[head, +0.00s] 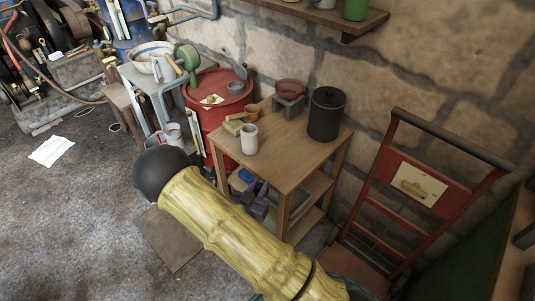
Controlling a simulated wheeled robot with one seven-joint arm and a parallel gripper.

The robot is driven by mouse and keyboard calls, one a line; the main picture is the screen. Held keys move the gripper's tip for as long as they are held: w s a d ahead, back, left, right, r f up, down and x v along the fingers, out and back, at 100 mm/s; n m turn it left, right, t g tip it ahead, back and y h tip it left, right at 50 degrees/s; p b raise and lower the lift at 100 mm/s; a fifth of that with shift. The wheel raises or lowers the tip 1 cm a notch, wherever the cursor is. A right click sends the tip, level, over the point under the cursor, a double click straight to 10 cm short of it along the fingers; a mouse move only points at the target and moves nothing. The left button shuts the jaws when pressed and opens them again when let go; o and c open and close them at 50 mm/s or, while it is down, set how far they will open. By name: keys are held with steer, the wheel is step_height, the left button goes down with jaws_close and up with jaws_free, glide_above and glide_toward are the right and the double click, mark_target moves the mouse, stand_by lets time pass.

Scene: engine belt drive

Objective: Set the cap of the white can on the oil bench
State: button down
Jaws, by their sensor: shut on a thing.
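A small white can (249,139) stands upright on the near left part of the wooden bench (290,163), which I take to be the oil bench. The can's top looks open or pale; I cannot tell whether a cap is on it. I cannot make out a separate cap. My yellow arm with a dark round end crosses the lower middle of the head view, in front of the bench's lower left side. My gripper does not show, so what it holds and where it is cannot be seen.
A black lidded canister (327,114) stands at the bench's back right, near a red bowl (289,87) on a grey block and a small brown cup (252,111). A red drum (203,117) is left; a red hand truck (376,205) is right. The bench's front middle is clear.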

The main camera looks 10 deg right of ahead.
mark_target(276, 166)
steer(key=shift+s+a+f+b, duration=0.15)
steer(key=shift+f, duration=0.25)
steer(key=shift+s+a+f+b, duration=0.1)
steer(key=shift+a+f+b, duration=0.05)
steer(key=shift+f, duration=0.2)
steer(key=shift+r, duration=0.1)
steer(key=shift+w+d, duration=0.25)
steer(key=shift+w, duration=0.05)
steer(key=x, duration=0.9)
steer(key=p+x, duration=0.1)
steer(key=x, duration=0.3)
steer(key=shift+w+d+r, duration=0.15)
steer(key=shift+d+r, duration=0.05)
steer(key=shift+r, duration=0.1)
